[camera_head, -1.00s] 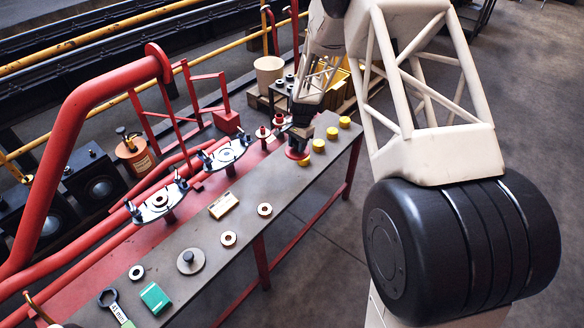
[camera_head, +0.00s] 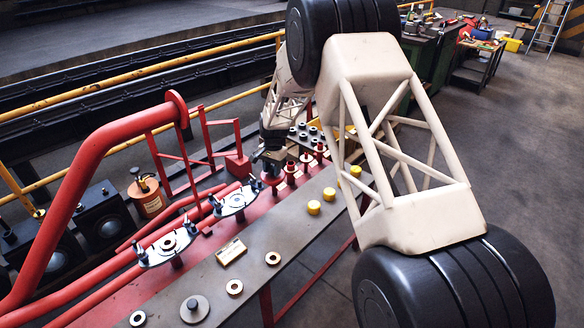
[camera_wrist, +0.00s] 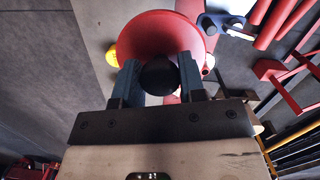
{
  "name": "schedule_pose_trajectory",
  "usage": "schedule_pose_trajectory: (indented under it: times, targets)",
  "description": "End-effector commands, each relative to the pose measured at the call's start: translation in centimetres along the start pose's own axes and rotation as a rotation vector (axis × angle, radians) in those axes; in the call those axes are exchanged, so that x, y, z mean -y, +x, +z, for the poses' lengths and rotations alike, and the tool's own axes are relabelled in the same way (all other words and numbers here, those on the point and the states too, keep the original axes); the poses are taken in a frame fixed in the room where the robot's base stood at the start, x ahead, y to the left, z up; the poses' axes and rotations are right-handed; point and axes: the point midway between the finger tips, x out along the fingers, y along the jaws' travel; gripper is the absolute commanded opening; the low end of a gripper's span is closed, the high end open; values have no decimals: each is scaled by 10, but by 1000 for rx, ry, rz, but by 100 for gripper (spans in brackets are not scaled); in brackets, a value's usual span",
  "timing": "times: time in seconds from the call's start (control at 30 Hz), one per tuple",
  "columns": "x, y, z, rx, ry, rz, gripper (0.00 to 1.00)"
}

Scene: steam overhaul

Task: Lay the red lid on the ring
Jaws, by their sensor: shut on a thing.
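My gripper (camera_head: 268,160) is shut on the black knob (camera_wrist: 158,77) of the red lid (camera_wrist: 160,32). The lid is a wide round disc, and it also shows below my gripper in the head view (camera_head: 271,180). It is held at the left of a row of red posts, over the red bed; I cannot tell whether it touches anything. Which one is the ring meant is not clear; what lies under the lid is hidden.
Clamped flange plates (camera_head: 234,200) stand on the red bed. A thick red pipe (camera_head: 80,185) rises at the left.

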Motion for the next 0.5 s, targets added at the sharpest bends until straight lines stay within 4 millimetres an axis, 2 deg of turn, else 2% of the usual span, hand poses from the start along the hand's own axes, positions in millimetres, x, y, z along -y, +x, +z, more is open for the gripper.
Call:
schedule_pose_trajectory:
  times: [0.1,0.5]
  targets:
    - [26,5,26,-3,30,-6,0]
    - [97,25,118,-4,160,-26,0]
